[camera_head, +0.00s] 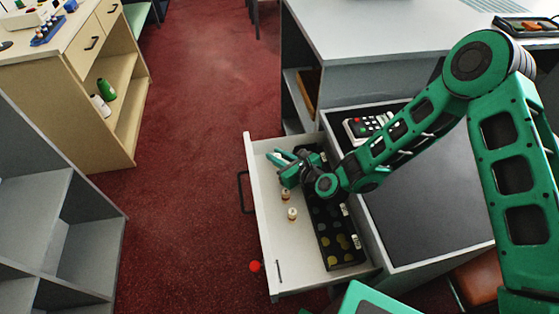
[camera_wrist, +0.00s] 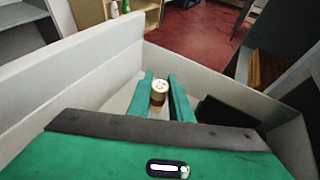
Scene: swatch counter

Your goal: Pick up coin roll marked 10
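My gripper (camera_head: 275,155) is low over the left part of an open white drawer (camera_head: 258,205). In the wrist view, one small pale-topped coin roll (camera_wrist: 159,86) stands between the two green fingers of my gripper (camera_wrist: 160,84). Its top carries a dark mark that is too small to read. The fingers are close on both sides of it, and I cannot tell whether they touch it. Two more coin rolls, an upper one (camera_head: 286,195) and a lower one (camera_head: 292,214), stand on the drawer floor in the head view. Their marks are unreadable.
A black coin tray (camera_head: 346,265) lies along the drawer's right side. The drawer walls rise around my gripper. A white keypad device (camera_head: 365,128) sits on the counter to the right. A wooden cabinet (camera_head: 115,110) stands across the red floor.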

